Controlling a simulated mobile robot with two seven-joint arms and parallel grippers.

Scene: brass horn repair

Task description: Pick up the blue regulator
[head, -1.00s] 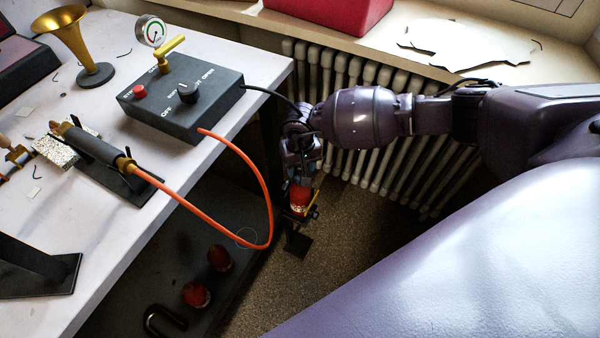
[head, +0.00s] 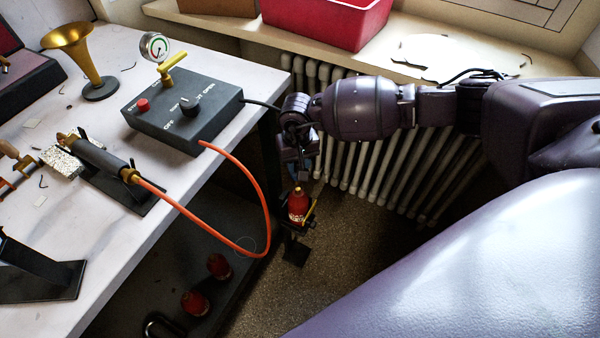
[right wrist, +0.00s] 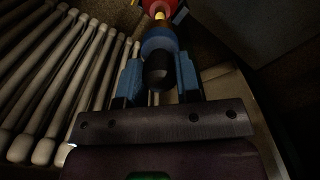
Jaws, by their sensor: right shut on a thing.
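The blue regulator (right wrist: 158,42) shows in the right wrist view as a rounded blue body with a black knob towards the camera. My right gripper (right wrist: 159,65) is shut on it, one blue finger on each side. In the head view my right gripper (head: 305,165) is above a red canister (head: 299,208) with a brass top, with a visible gap between them. There the regulator is mostly hidden by the gripper and dark. My left gripper is not in view.
The canister sits in a dark stand (head: 296,248) beside the white workbench (head: 85,245). A radiator (head: 365,185) stands behind my right arm. An orange hose (head: 245,185) loops off the bench from a control box (head: 185,108). Two red canisters (head: 194,303) (head: 219,266) are below.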

